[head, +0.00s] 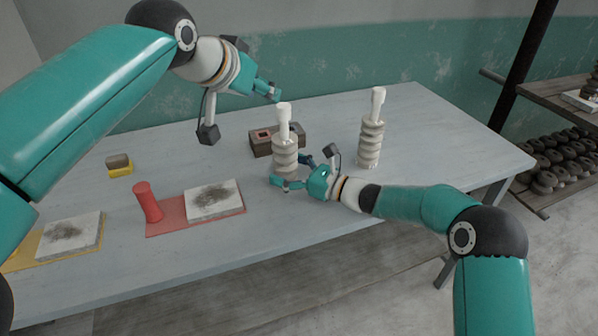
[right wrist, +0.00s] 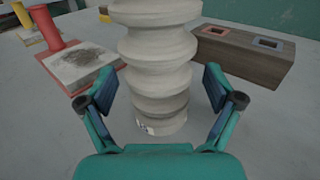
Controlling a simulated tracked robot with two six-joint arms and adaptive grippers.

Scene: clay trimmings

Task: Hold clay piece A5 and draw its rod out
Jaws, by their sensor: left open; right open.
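A ribbed grey clay piece (head: 284,150) stands upright on the table with a white rod (head: 284,112) sticking out of its top. A small tag sits near its foot in the right wrist view, too small to read, so I cannot tell whether this is A5. A second ribbed clay piece (head: 371,145) with a white rod (head: 378,100) stands to the right. My right gripper (head: 289,171) is open, with one finger on each side of the first piece's lower part; clear gaps show in the right wrist view (right wrist: 160,88). My left gripper (head: 268,92) is open and empty, up beside the first rod's top.
A dark block (head: 262,148) with framed sockets stands behind the first piece. On the left are a red mat (head: 165,227) with a slab (head: 213,200) and red post (head: 147,202), a yellow mat (head: 28,245) with a slab, and a small yellow block (head: 120,171).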

